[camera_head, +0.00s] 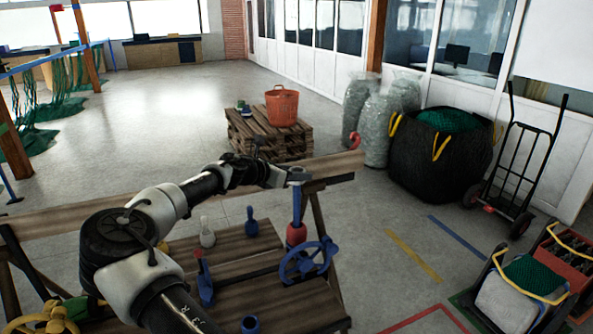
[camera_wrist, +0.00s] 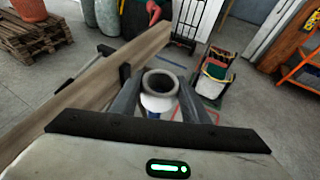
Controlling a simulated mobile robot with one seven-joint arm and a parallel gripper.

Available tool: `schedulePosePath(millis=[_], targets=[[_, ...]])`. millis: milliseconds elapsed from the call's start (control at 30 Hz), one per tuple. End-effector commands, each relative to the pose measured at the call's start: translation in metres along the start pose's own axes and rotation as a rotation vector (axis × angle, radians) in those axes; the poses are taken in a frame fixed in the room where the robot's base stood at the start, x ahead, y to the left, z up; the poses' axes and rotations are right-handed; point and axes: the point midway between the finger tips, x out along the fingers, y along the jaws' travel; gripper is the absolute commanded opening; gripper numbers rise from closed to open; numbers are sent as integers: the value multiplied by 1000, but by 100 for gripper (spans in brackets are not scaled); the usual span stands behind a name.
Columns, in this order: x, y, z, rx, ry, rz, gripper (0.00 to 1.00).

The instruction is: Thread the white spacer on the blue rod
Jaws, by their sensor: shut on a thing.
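The white spacer (camera_head: 298,174) is a short, pale ring held in my gripper (camera_head: 285,176). In the wrist view the spacer (camera_wrist: 160,83) sits between the two dark fingers (camera_wrist: 158,95), its open bore facing the camera. The blue rod (camera_head: 297,205) stands upright on the bench, directly under the spacer in the head view, with a red collar (camera_head: 296,235) low on it. A bit of blue shows just below the spacer in the wrist view. I cannot tell whether the rod's tip is inside the bore.
A blue handwheel (camera_head: 308,263) is beside the rod's foot. A white bottle-shaped piece (camera_head: 207,233) and blue pieces (camera_head: 252,222) stand on the wooden bench (camera_head: 265,292). A wooden beam (camera_head: 335,166) runs behind the rod. A pallet stack with an orange basket (camera_head: 282,106) is farther back.

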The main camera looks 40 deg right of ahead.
Motion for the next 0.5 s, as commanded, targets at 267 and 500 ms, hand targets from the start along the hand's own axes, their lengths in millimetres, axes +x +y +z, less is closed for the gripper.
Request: schedulePosePath(millis=[267, 500], targets=[[3, 0, -7, 0, 0, -1, 19], [3, 0, -6, 0, 0, 0, 51]])
